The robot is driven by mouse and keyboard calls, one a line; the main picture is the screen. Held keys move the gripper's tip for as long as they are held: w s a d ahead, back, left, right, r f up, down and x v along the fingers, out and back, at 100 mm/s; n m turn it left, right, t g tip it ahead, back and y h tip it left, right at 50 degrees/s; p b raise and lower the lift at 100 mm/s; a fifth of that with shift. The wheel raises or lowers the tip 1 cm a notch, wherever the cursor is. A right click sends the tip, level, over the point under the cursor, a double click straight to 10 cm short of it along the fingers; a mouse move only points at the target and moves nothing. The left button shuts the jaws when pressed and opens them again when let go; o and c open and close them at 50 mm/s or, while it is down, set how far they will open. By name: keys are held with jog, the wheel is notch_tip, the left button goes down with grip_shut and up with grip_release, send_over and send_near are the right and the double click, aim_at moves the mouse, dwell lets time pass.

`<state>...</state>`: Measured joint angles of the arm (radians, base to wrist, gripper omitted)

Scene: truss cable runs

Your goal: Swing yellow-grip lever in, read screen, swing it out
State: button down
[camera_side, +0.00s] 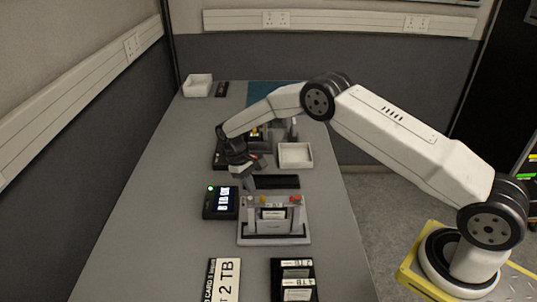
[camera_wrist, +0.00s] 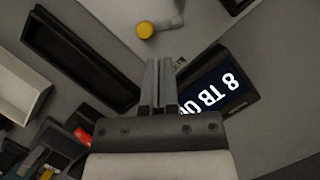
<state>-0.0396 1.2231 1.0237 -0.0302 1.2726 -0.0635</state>
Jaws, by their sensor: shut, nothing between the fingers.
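The yellow-grip lever (camera_side: 263,199) is on the grey fixture (camera_side: 273,240) in the side view. Its yellow grip (camera_wrist: 145,30) shows near the top of the wrist view, with a pale arm running right. I cannot tell whether it is in or out. The lit screen (camera_side: 222,202) stands left of the fixture, with a green light. In the wrist view the screen (camera_wrist: 222,85) reads upside down "8 TB O…", the rest hidden behind my gripper. My gripper (camera_side: 249,184) is shut and empty above the fixture's back; its fingers (camera_wrist: 158,65) are apart from the yellow grip.
A red grip (camera_side: 295,199) is at the fixture's right. A black tray (camera_side: 280,182) and white tray (camera_side: 296,155) lie behind. A "2 TB" label card (camera_side: 224,278) and a black card holder (camera_side: 293,268) are in front. The table's left side is clear.

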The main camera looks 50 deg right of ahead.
jog(key=v, duration=0.6)
jog(key=shift+r, duration=0.35)
jog(key=shift+r, duration=0.1)
jog(key=s+d+r+t, duration=0.1)
jog(key=s+r+t, duration=0.2)
jog(key=s, duration=1)
jog(key=s+d+r+m+t, duration=0.1)
jog(key=s+r+t, duration=0.3)
jog(key=s, duration=1)
jog(key=shift+r+y, duration=0.3)
jog(key=shift+r, duration=0.4)
